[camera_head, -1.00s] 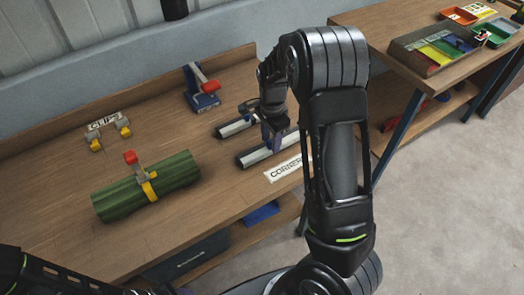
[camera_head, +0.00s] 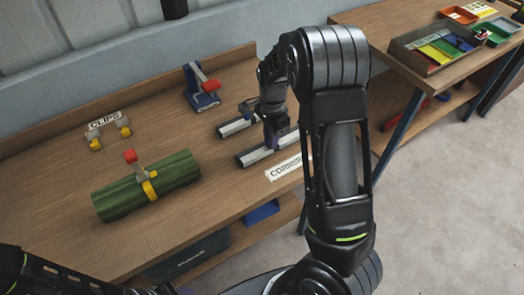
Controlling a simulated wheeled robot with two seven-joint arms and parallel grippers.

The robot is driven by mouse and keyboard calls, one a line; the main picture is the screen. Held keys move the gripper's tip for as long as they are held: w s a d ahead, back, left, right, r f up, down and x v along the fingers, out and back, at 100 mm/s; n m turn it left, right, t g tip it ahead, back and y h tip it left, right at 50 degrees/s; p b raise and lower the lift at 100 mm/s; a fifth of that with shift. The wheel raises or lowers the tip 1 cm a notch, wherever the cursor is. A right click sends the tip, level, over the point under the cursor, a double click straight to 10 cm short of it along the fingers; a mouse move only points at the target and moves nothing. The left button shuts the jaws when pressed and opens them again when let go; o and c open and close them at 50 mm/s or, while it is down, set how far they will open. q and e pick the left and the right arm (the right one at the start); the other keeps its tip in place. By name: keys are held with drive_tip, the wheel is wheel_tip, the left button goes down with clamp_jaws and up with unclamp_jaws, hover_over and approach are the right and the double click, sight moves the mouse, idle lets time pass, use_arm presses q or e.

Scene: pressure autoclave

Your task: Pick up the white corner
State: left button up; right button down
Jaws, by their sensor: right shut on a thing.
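Two long pale corner pieces lie on the wooden bench: a rear one (camera_head: 232,127) and a front one (camera_head: 254,154). Both have white or light grey faces with dark edges. My right gripper (camera_head: 271,143) reaches down from the right and is shut on the front white corner, near its middle. The corner still looks level with the bench top; whether it touches cannot be told. The fingertips are partly hidden by the wrist. A white label (camera_head: 284,168), partly readable as "CORNERS", lies in front. My left gripper is not in view; only part of that arm shows at bottom left.
A green bundle (camera_head: 112,203) with a yellow clip and red knob lies left on the bench (camera_head: 225,190). A "CLIPS" label (camera_head: 103,121) with yellow clips is behind it. A blue tool with red handle (camera_head: 203,98) stands at the back. Another table at right holds colored trays (camera_head: 437,50).

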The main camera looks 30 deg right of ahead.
drive_tip(key=shift+r, duration=0.15)
idle(0.4)
wheel_tip(320, 180, up, 10)
drive_tip(key=b, duration=0.1)
idle(0.3)
idle(0.5)
